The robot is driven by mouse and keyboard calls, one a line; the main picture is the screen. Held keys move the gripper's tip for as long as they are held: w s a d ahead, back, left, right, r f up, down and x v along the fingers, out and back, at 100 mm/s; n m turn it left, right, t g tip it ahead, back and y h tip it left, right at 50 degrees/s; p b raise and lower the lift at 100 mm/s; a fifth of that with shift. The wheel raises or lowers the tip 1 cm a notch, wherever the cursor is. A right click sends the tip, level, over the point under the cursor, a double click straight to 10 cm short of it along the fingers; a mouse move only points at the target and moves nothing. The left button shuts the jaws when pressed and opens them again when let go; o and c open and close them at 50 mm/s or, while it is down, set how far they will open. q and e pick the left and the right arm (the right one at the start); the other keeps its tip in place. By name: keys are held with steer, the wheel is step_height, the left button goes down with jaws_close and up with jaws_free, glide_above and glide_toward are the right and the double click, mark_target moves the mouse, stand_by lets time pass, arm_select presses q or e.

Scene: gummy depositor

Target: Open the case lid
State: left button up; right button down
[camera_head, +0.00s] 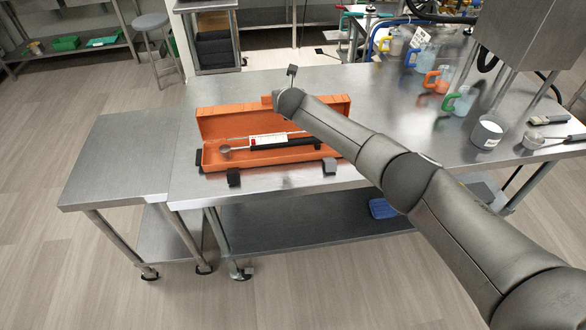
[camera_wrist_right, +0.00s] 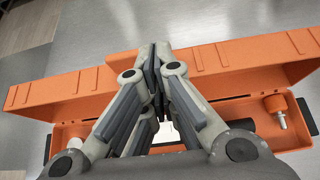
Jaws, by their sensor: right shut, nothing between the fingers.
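An orange case (camera_head: 212,165) lies on the steel table with its lid (camera_head: 225,122) raised along the back edge. Inside are a long dark instrument (camera_head: 285,144) with a white and red label and a round metal end at the left. My right arm reaches over the case from the right; its wrist hides part of the lid and the gripper's fingers in the head view. In the right wrist view my right gripper (camera_wrist_right: 155,62) is shut and empty, its fingertips over the lid's middle (camera_wrist_right: 225,65); I cannot tell if they touch it. My left gripper is not in view.
Black latches (camera_head: 233,177) show at the case front. A lower side table (camera_head: 115,160) at left is clear.

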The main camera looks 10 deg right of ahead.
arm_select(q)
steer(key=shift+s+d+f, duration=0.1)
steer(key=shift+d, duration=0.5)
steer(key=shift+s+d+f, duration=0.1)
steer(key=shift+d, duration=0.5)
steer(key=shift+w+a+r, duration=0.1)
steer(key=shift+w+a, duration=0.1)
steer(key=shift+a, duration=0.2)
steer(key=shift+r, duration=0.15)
